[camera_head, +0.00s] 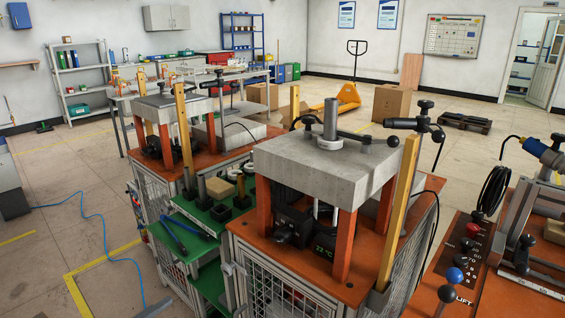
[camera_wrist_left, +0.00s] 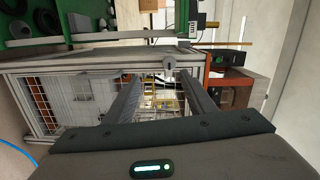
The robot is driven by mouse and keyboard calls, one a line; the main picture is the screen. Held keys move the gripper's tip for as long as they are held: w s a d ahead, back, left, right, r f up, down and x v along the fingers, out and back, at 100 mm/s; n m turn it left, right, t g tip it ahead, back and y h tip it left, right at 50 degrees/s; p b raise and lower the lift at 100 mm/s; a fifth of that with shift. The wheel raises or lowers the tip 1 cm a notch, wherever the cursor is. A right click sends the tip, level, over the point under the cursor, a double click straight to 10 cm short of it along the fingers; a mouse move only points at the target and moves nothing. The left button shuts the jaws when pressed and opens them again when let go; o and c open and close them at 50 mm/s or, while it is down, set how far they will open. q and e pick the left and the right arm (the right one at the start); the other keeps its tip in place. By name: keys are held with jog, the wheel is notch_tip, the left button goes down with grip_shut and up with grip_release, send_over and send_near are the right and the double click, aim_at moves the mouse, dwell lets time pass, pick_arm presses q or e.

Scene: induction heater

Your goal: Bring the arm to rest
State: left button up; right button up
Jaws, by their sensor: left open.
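My left gripper (camera_wrist_left: 160,80) shows in the left wrist view. Its two dark fingers are apart, with nothing held between them. Beyond the fingertips is a mesh-fronted cabinet (camera_wrist_left: 75,63) with a light metal frame. A small round grey knob (camera_wrist_left: 169,63) on this frame appears just past the fingertips; I cannot tell the gap. Neither of my grippers can be made out in the head view.
A green shelf unit (camera_head: 212,228) with small parts and blue-handled pliers (camera_head: 172,234) stands between two orange-topped cabinets. A lever panel (camera_head: 465,255) is at the right. A blue hose (camera_head: 103,222) lies on the left floor, which is otherwise mostly open.

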pick_arm(q)
jog(key=s+d+f+n+g+y+p, duration=0.1)
jog(key=s+f+n+y+p, duration=0.15)
jog(key=s+f+n, duration=0.4)
jog(key=s+f+n+g+y+p, duration=0.1)
jog(key=f+n+y, duration=0.2)
jog(key=f, duration=0.6)
jog(key=s+d+f+n+g+y+p, duration=0.1)
jog(key=s+f+n+y+p, duration=0.15)
jog(key=f+n, duration=0.4)
jog(key=s+d+f+n+g, duration=0.1)
jog(key=s+d+f+g, duration=0.1)
jog(key=s+d+f, duration=0.2)
jog(key=s+d+f+n+g+p, duration=0.1)
jog(key=s+d+f, duration=0.3)
jog(key=s, duration=0.6)
jog(key=s+d+f+n+g+p, duration=0.1)
jog(key=s+d+f+n+g, duration=0.2)
jog(key=s+f, duration=0.4)
jog(key=shift+d+f+y, duration=0.25)
jog(key=shift+d+y, duration=0.15)
pick_arm(e)
notch_tip(320, 180, down, 11)
jog(key=a+t, duration=0.2)
jog(key=shift+w+y, duration=0.15)
jog(key=shift+y, duration=0.25)
pick_arm(q)
jog(key=shift+a, duration=0.1)
pick_arm(e)
jog(key=shift+a, duration=0.15)
